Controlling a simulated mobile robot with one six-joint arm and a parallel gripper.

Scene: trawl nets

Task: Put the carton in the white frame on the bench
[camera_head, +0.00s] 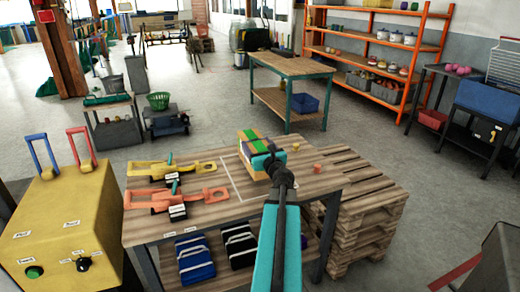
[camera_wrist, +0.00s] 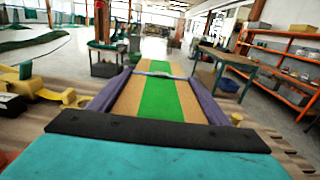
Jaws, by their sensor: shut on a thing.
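The carton (camera_head: 249,145), a box with tan, green and dark stripes, is in my gripper (camera_head: 266,160), which is shut on it. In the wrist view the carton (camera_wrist: 158,98) fills the middle as a tan face with a green stripe, with a purple-grey bar along each side. The white frame (camera_head: 229,180) is a thin outline on the bench (camera_head: 218,207). Its left side shows just left of the carton; the carton and my arm hide much of the rest. I cannot tell whether the carton touches the bench top.
Yellow (camera_head: 173,170) and orange (camera_head: 176,199) tools lie on the bench's left. Stacked pallets (camera_head: 365,205) stand at the right. A yellow machine (camera_head: 63,225) stands at the left. A green-legged table (camera_head: 290,68) stands behind.

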